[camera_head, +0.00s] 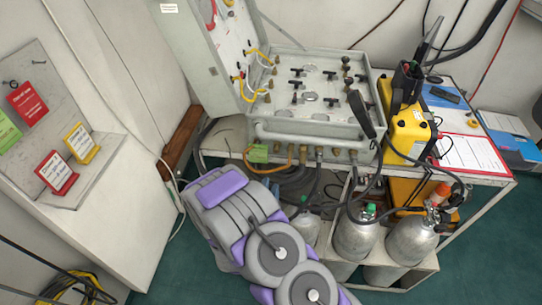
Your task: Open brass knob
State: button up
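An open grey case holds the air panel (322,88), with several black T-handles and small knobs on its face. Small brass-coloured fittings show along the panel's left edge, one of them a brass piece (267,98) near the yellow hoses. More brass fittings (336,151) line the case's lower front. I cannot tell which one is the brass knob or whether it is open. My grey and purple arm reaches up from the bottom centre, in front of and below the case. No gripper fingers can be made out.
Metal gas cylinders (357,234) stand in a crate under the table. A yellow device (408,130) and a clipboard sheet (470,154) lie right of the case. Hoses hang below it. A white cabinet (120,215) with tags stands at left.

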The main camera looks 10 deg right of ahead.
aim_at(276, 152)
jog(key=b+x, duration=0.1)
jog(key=x, duration=0.4)
jog(key=b+x, duration=0.1)
jog(key=x, duration=0.4)
jog(key=b+x, duration=0.1)
jog(key=x, duration=0.4)
jog(key=shift+s+d, duration=0.15)
jog(key=shift+d, duration=0.15)
jog(key=shift+w+a+b, duration=0.1)
jog(key=shift+w+b, duration=0.25)
jog(key=shift+w, duration=0.4)
jog(key=shift+c, duration=1)
grip_shut()
